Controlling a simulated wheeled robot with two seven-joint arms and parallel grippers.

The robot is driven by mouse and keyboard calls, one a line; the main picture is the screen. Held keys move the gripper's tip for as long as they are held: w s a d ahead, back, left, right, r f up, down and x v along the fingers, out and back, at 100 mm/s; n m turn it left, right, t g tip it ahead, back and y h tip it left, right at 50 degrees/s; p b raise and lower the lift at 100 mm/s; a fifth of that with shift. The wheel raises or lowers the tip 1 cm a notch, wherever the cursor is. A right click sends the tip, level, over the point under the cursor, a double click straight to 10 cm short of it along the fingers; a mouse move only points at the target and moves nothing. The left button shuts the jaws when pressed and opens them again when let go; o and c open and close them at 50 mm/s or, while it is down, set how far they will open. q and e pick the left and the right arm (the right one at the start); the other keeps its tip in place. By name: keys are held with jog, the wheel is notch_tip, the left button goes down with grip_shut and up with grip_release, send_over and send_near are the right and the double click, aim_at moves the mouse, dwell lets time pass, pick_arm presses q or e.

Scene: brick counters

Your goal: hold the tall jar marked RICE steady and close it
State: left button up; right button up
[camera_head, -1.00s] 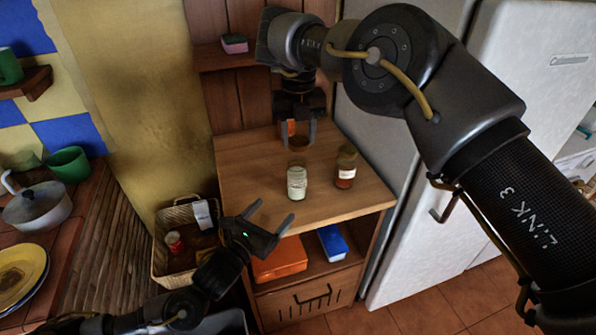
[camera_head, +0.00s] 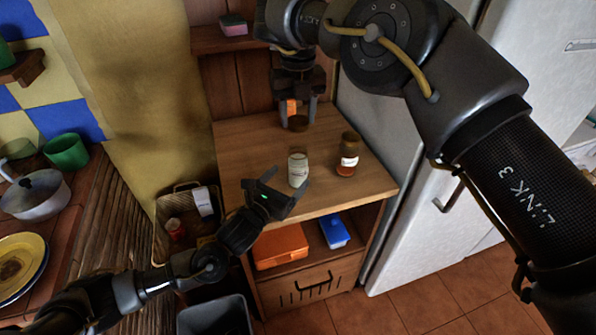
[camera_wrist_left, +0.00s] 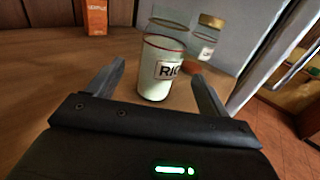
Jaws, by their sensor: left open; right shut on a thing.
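The tall glass RICE jar (camera_head: 298,171) stands upright on the wooden counter with pale contents. In the left wrist view the jar (camera_wrist_left: 160,72) shows its label, partly readable as "RIC", and no lid on top. My left gripper (camera_head: 288,179) is open at the jar's near side; in the left wrist view its fingers (camera_wrist_left: 158,75) point to either side of the jar, without a visible grip.
A second jar with a brown lid (camera_head: 347,155) stands right of the RICE jar. An orange box (camera_wrist_left: 96,17) is at the back of the counter. A basket (camera_head: 160,240) is left of the counter; a fridge (camera_head: 400,180) is on the right.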

pick_arm(q)
jog(key=x, duration=0.5)
jog(key=shift+w+d, duration=0.2)
jog(key=shift+w, duration=0.15)
jog(key=shift+f, duration=0.1)
jog(key=shift+c, duration=0.5)
jog(key=c, duration=1.4)
pick_arm(e)
send_over(298, 148)
jog(key=shift+f, duration=2.5)
jog(key=shift+f, duration=0.15)
jog(key=shift+f, duration=0.75)
jog(key=shift+f, duration=0.55)
